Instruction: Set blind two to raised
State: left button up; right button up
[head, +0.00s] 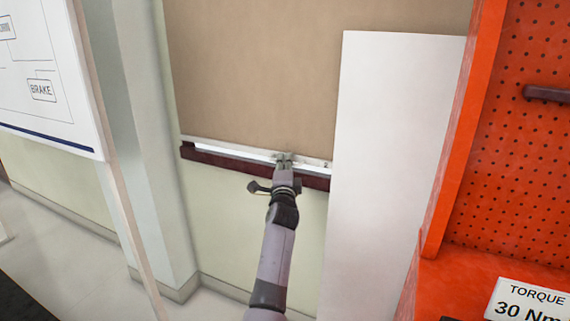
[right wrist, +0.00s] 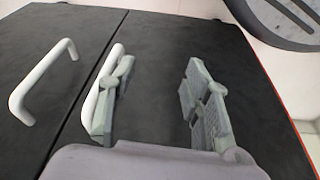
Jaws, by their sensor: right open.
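A tan blind (head: 260,80) hangs over the window opening in the head view, lowered almost to the sill. Its pale bottom rail (head: 225,149) lies just above a dark red sill (head: 215,158). No number shows on the blind. My left gripper (head: 285,158) is at the bottom rail, right of its middle, with its fingertips at or against the rail. Whether its fingers are closed on the rail is too small to tell. My right gripper (right wrist: 158,75) is open and empty in the right wrist view, away from the blind.
A white panel (head: 395,150) stands right of the blind, beside an orange pegboard (head: 525,150). A whiteboard (head: 45,75) is at the left. In the right wrist view, dark cabinet doors carry white handles (right wrist: 42,85); one handle is close to my right gripper's left finger.

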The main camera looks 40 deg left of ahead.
pick_arm(q)
grip_shut()
dwell(0.4)
jog(key=shift+r, duration=0.1)
